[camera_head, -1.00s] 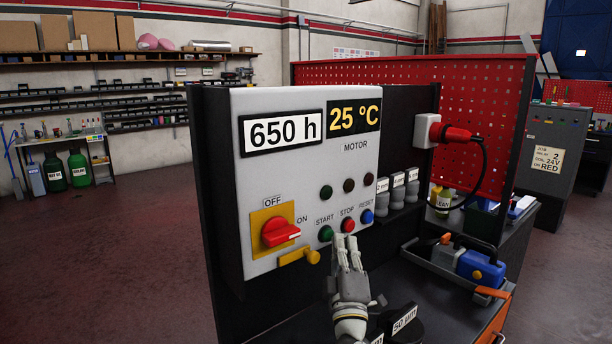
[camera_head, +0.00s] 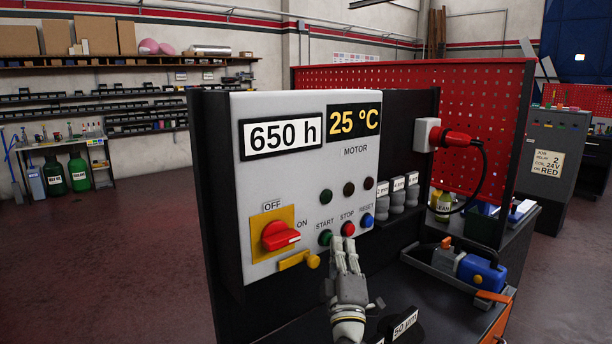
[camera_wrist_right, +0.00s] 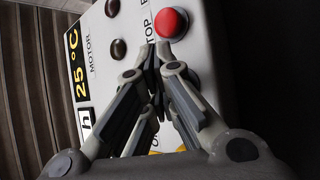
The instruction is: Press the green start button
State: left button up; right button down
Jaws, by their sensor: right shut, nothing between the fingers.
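The green start button (camera_head: 325,238) sits on the grey control panel (camera_head: 285,180), under the START label and left of the red stop button (camera_head: 348,229). My right gripper (camera_head: 345,246) is shut and empty. Its fingertips are just below the stop button and a little right of the green button in the head view; I cannot tell whether they touch the panel. In the right wrist view the red button (camera_wrist_right: 171,22) shows just beyond the fingertips (camera_wrist_right: 156,52), and the green button is hidden there. My left gripper is not in view.
A blue reset button (camera_head: 367,220) sits right of the stop button. A red rotary switch (camera_head: 279,236) on a yellow plate and a yellow latch (camera_head: 298,260) are to the left. A red plug (camera_head: 452,137) and a tray with a blue tool (camera_head: 480,272) are to the right.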

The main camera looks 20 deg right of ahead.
jog(key=shift+w, duration=0.1)
dwell(0.5)
jog(key=shift+w+a+b, duration=0.15)
jog(key=shift+w+b, duration=0.1)
jog(key=shift+b, duration=0.1)
jog(key=shift+s, duration=0.35)
jog(key=s+d+p, duration=0.1)
jog(key=s+d, duration=0.1)
jog(key=s, duration=0.3)
jog(key=shift+s, duration=0.35)
dwell(0.4)
dwell(0.5)
